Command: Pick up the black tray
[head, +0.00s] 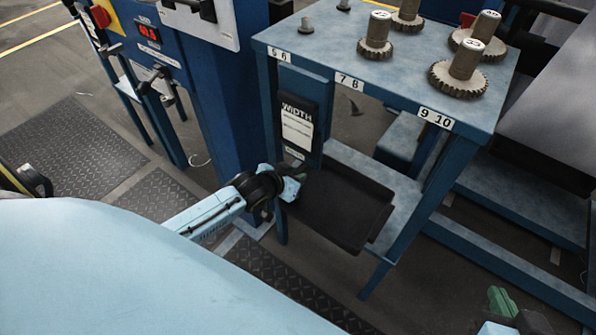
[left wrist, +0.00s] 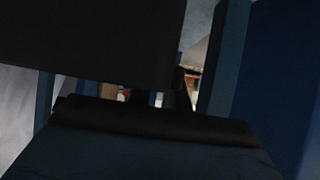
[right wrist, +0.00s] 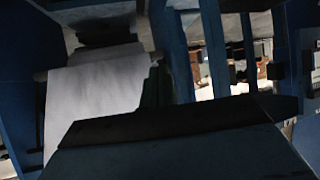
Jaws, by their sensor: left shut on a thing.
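The black tray (head: 338,208) sits on the lower shelf of the blue table, partly sticking out past its front left side. My left gripper (head: 296,186) is at the tray's left edge and shut on it. In the left wrist view a large dark surface, likely the tray (left wrist: 90,40), fills the upper left, and the fingertips are too dark to make out. My right gripper (head: 503,303) is low at the bottom right of the head view, away from the tray. Its green fingers show, but their gap cannot be made out.
The blue table (head: 330,72) stands over the tray, with several gears (head: 460,72) on top. A table leg (head: 385,262) is close to the tray's right side. A blue machine column (head: 215,90) stands to the left. A blue rail (head: 510,262) runs at the lower right.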

